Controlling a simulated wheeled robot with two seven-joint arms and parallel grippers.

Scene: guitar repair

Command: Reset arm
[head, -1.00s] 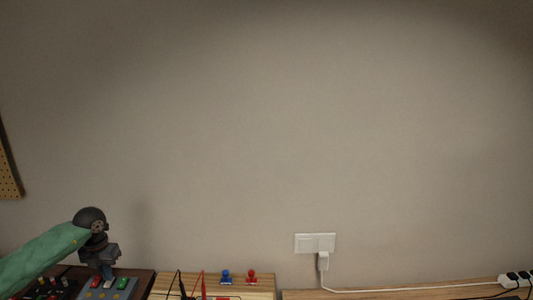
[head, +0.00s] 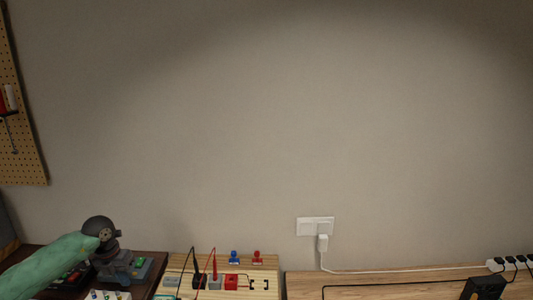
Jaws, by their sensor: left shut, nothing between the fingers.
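My left arm, in a green sleeve, comes in from the lower left of the head view. Its dark grey wrist ends in my left gripper (head: 113,272), which is shut and empty. The gripper is over the dark bench at the lower left, close to a grey device with green parts (head: 142,268). I cannot tell whether it touches the device. My right gripper is not in view.
A wooden board (head: 265,264) holds red and black leads and blue and red knobs. A wooden bench (head: 400,283) carries a black block (head: 484,288) and a white power strip (head: 508,262). A wall socket (head: 315,226) has a white plug. A pegboard (head: 25,150) hangs at left.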

